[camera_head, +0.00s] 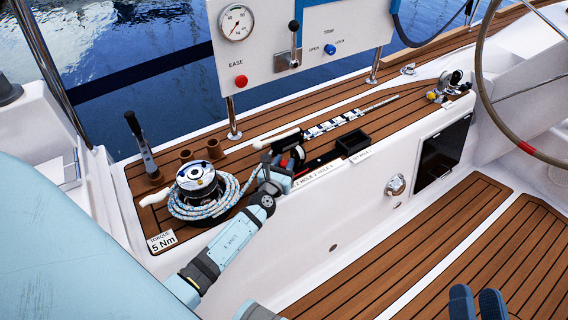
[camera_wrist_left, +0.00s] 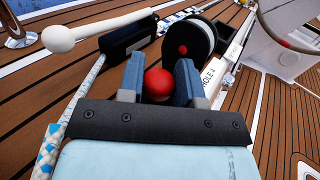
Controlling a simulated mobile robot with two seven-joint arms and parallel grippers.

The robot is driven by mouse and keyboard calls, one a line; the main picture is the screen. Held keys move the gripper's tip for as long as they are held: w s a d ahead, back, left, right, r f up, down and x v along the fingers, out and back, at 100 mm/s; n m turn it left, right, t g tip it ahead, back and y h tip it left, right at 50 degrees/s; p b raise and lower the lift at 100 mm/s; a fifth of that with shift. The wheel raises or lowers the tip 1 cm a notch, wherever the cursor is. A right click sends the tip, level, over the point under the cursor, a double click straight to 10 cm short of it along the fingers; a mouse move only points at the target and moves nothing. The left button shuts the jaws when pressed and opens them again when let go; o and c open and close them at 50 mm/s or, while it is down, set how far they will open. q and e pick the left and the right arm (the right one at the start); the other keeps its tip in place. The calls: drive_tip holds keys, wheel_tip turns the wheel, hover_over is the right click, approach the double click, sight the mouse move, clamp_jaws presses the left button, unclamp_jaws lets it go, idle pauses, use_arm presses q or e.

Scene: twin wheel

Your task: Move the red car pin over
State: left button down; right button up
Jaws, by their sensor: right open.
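The red car pin (camera_wrist_left: 158,84) shows as a round red knob between the fingers of my left gripper (camera_wrist_left: 160,75) in the left wrist view. The fingers lie against both sides of the knob with no clear gap; its shaft is hidden. In the head view a small red spot (camera_head: 284,161) shows beside my left gripper (camera_head: 276,172), at the car and track on the teak ledge. A black round wheel (camera_wrist_left: 192,35) with a red centre stands just beyond the knob. My right gripper (camera_head: 477,300) is open and empty at the bottom edge.
A winch wrapped with rope (camera_head: 196,183) stands left of my left gripper. A label strip with hole numbers (camera_head: 312,178) runs along the ledge edge. A black open box (camera_head: 352,142) sits to the right. A control panel (camera_head: 262,40) rises behind.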

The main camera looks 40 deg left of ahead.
use_arm(q)
drive_tip(key=shift+r+p, duration=0.3)
drive_tip(key=shift+r, duration=0.05)
drive_tip(key=shift+r+p, duration=0.85)
drive_tip(key=shift+p, duration=0.05)
drive_tip(key=shift+f, duration=0.1)
drive_tip(key=c, duration=1.1)
unclamp_jaws()
use_arm(e)
drive_tip(key=shift+g+h, duration=0.8)
drive_tip(key=shift+g, duration=0.1)
drive_tip(key=f, duration=0.1)
drive_tip(key=d+f, duration=0.1)
drive_tip(key=f, duration=0.2)
drive_tip(key=shift+d+f, duration=0.1)
drive_tip(key=shift+d, duration=0.15)
